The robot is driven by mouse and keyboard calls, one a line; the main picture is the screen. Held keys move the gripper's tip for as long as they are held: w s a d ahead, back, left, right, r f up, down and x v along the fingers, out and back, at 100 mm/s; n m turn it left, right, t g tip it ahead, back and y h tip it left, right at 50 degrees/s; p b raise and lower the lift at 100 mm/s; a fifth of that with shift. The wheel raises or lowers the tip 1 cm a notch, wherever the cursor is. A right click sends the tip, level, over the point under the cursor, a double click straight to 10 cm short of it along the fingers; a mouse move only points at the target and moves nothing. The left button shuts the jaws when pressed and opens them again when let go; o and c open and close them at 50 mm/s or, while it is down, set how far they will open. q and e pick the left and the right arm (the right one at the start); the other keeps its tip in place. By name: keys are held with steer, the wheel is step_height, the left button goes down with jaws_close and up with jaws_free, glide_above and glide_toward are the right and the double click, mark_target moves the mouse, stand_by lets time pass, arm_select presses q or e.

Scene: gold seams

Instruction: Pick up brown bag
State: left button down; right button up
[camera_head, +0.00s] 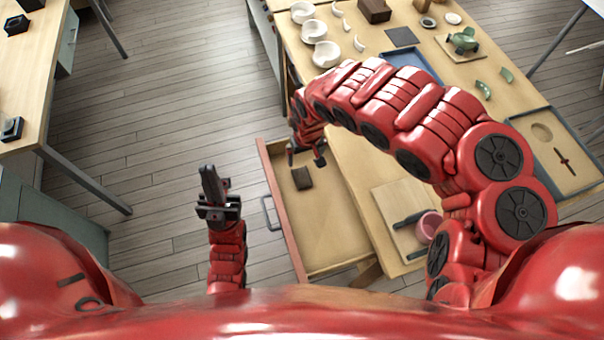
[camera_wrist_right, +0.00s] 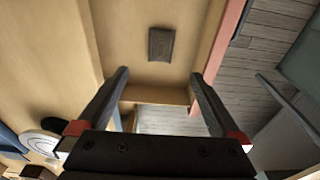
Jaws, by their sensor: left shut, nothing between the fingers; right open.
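A small dark brown bag (camera_head: 302,178) lies flat in the open wooden drawer (camera_head: 325,235). It also shows in the right wrist view (camera_wrist_right: 161,44), beyond the fingertips and between their lines. My right gripper (camera_head: 306,157) is open and empty at the drawer's far end, close to the bag in the head view. Its two spread fingers show in the right wrist view (camera_wrist_right: 160,75), apart from the bag. My left gripper (camera_head: 209,172) is shut and empty, left of the drawer over the floor.
The drawer's red front (camera_head: 281,212) has a metal handle. The workbench (camera_head: 355,165) carries white bowls (camera_head: 314,32), a blue tray (camera_head: 410,60), a green object (camera_head: 464,40) and a board (camera_head: 405,218) with a pink cup (camera_head: 429,226). Another table (camera_head: 35,70) stands left, with open floor between.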

steer(key=b, duration=0.2)
glide_above(302, 176)
steer(key=s, duration=0.1)
steer(key=f, duration=0.9)
steer(key=shift+s+f, duration=0.2)
steer(key=shift+w+d+f+p, duration=0.15)
steer(key=shift+f+p, duration=0.15)
steer(key=shift+f, duration=0.45)
steer(key=shift+w+f, duration=0.15)
steer(key=shift+f, duration=0.4)
steer(key=shift+w+f+p, duration=0.2)
steer(key=shift+f+p, duration=0.1)
steer(key=shift+f, duration=0.65)
steer(key=shift+w+a+f+b, duration=0.1)
steer(key=shift+f+b, duration=0.15)
steer(key=shift+f, duration=0.15)
steer(key=shift+w+a+f+b, duration=0.1)
steer(key=shift+f+b, duration=0.15)
steer(key=shift+f, duration=0.15)
steer(key=shift+d+f, duration=0.1)
steer(key=shift+f, duration=0.25)
steer(key=shift+r, duration=0.1)
jaws_close()
